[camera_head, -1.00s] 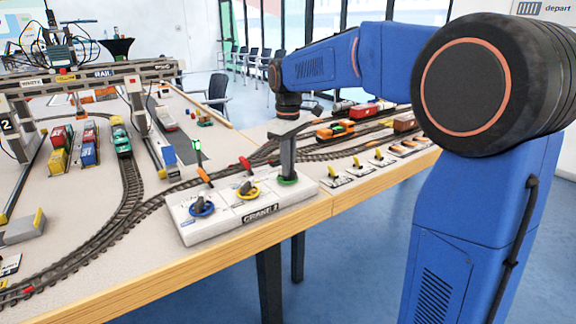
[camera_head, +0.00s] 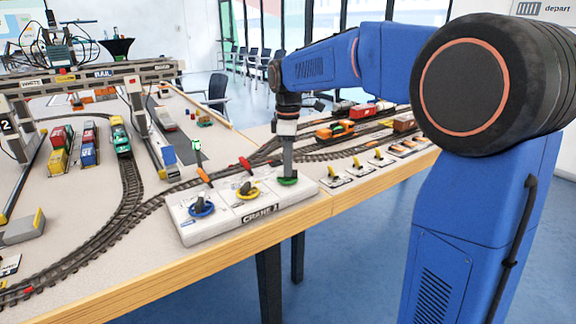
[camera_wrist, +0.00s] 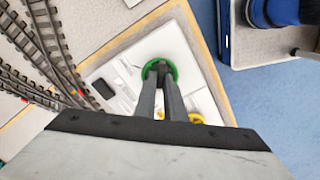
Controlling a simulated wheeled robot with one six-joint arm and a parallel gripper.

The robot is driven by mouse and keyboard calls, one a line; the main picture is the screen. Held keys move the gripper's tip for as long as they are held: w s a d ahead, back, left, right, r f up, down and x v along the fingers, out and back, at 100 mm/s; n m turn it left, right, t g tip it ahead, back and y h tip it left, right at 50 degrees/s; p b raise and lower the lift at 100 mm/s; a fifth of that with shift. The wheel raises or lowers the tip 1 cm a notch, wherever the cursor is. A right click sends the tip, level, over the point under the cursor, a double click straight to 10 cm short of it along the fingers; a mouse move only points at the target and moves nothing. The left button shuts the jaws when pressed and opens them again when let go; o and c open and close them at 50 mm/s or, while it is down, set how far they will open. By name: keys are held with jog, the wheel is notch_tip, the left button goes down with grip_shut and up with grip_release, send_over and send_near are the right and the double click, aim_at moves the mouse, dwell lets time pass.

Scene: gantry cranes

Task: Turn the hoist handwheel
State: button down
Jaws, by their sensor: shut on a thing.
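A white control box labelled CRANE 1 (camera_head: 222,220) stands at the table's near edge with three handwheels in a row: blue (camera_head: 203,209), yellow (camera_head: 248,194) and green (camera_head: 290,182). Which one is marked as the hoist is too small to read. My gripper (camera_head: 288,176) points down at the green wheel on the right end. Its fingers are shut on the green wheel's grip at the centre. Part of the yellow wheel (camera_wrist: 196,118) shows there too.
Rail tracks (camera_head: 128,205) run behind and left of the box. A gantry crane (camera_head: 90,78) stands at the back left. Several small yellow levers (camera_head: 357,162) line the table edge to the right. The blue floor in front is clear.

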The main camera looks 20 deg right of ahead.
jog(key=c, duration=1.8)
grip_release()
jog(key=shift+c, duration=0.2)
jog(key=shift+r, duration=0.1)
notch_tip(320, 180, up, 17)
jog(key=shift+r, duration=0.1)
